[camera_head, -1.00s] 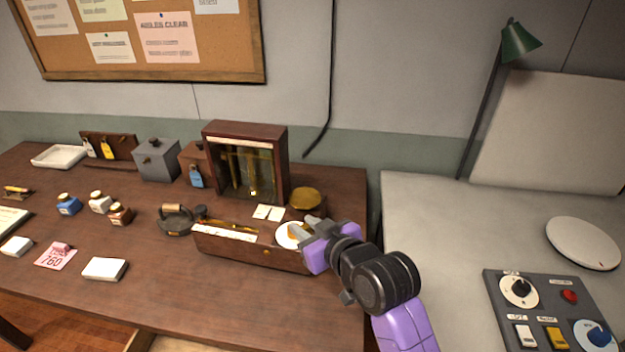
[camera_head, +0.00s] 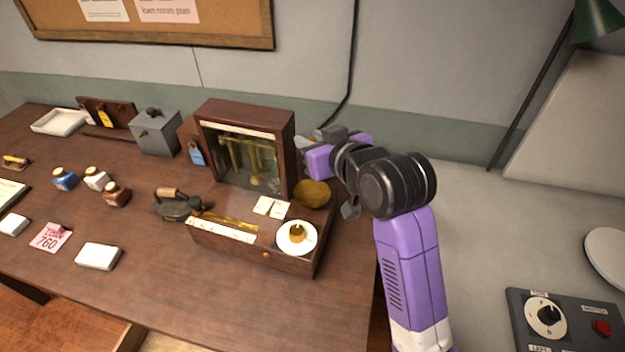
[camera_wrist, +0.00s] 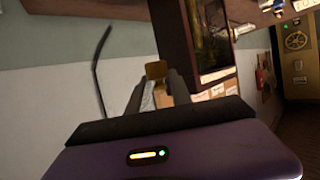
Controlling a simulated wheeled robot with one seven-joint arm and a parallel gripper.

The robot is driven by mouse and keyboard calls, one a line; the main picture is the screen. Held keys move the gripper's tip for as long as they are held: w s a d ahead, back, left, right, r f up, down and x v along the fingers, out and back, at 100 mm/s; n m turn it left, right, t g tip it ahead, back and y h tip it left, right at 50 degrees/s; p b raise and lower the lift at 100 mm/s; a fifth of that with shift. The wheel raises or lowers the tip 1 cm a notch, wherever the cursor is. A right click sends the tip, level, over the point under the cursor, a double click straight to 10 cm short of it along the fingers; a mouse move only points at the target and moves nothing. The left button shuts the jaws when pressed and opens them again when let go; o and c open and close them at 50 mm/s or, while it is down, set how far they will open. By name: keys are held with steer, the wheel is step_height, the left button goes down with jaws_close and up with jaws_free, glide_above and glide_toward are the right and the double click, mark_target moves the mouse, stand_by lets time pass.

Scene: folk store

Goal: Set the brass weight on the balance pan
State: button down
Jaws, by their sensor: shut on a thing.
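My gripper (camera_head: 310,143) is raised beside the right side of the glass-fronted wooden balance case (camera_head: 284,135). In the wrist view its two fingers are shut on a small brass weight (camera_wrist: 156,70), which shows at their tips. In the head view the fingers mostly hide the held weight. Brass balance parts (camera_head: 248,160) show dimly behind the glass. A round brass piece (camera_head: 311,194) lies right of the case, below my gripper; I cannot tell if it is a pan. A white disc (camera_head: 284,243) with a small brass piece (camera_head: 297,232) on it sits on the low wooden box (camera_head: 290,264).
Left on the table (camera_head: 190,268) are a flat iron (camera_head: 177,204), a grey box (camera_head: 154,132), small bottles (camera_head: 65,179) and cards. A green lamp (camera_head: 597,20) and a control panel (camera_head: 560,322) are at right. The front of the table is fairly clear.

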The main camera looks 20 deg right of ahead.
mark_target(313, 193)
step_height(313, 193, down, 12)
steer(key=shift+r+p, duration=0.2)
steer(key=shift+p, duration=0.15)
steer(key=shift+f, duration=0.15)
steer(key=c, duration=1.1)
jaws_free()
steer(key=shift+c, duration=0.2)
steer(key=shift+s, duration=0.2)
steer(key=a+b+v, duration=0.1)
steer(key=v, duration=1)
steer(key=shift+s+d+r, duration=0.3)
steer(key=shift+d+r, duration=0.05)
steer(key=shift+d, duration=0.15)
steer(key=shift+f, duration=0.1)
